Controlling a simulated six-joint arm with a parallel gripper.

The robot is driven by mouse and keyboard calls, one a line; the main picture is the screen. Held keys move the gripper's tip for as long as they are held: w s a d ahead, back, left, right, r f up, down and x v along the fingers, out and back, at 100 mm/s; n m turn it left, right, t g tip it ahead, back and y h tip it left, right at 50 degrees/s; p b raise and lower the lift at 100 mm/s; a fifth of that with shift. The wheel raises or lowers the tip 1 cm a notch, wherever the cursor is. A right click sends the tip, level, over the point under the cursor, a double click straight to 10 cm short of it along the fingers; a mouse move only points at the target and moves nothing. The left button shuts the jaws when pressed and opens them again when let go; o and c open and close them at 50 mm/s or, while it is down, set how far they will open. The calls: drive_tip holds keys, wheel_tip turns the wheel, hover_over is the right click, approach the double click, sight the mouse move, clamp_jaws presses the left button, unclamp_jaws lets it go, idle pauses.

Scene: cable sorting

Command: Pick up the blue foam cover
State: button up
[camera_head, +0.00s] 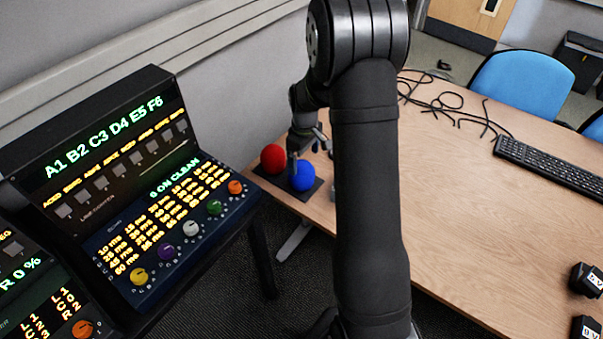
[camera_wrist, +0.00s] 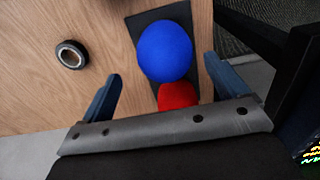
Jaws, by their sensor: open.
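The blue foam cover (camera_head: 303,176) is a round ball on a dark flat base at the table's left edge. A red foam ball (camera_head: 273,157) sits beside it, to its left. In the wrist view the blue cover (camera_wrist: 165,51) lies beyond my fingers, nearer the right finger, and the red ball (camera_wrist: 177,95) is partly hidden below it by my gripper's body. My gripper (camera_wrist: 160,90) is open and empty, with one finger on each side of the red ball. In the head view my gripper (camera_head: 306,150) is just above and beside the balls, partly hidden by my arm.
The dark base (camera_head: 311,191) lies near the table edge. A small black ring (camera_wrist: 71,54) lies on the wood. Black cables (camera_head: 450,104) and a keyboard (camera_head: 545,166) are farther right. A control console (camera_head: 115,170) stands left of the table. The table's middle (camera_head: 470,215) is clear.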

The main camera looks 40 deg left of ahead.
sight(302, 164)
drive_tip(key=shift+s+a+f, duration=0.15)
drive_tip(key=shift+a+f, duration=0.05)
drive_tip(key=shift+f, duration=1.25)
drive_tip(key=shift+s+a+f, duration=0.1)
drive_tip(key=shift+a+f, duration=0.05)
drive_tip(key=shift+f, duration=1.25)
drive_tip(key=c, duration=1.1)
drive_tip(key=shift+o, duration=0.2)
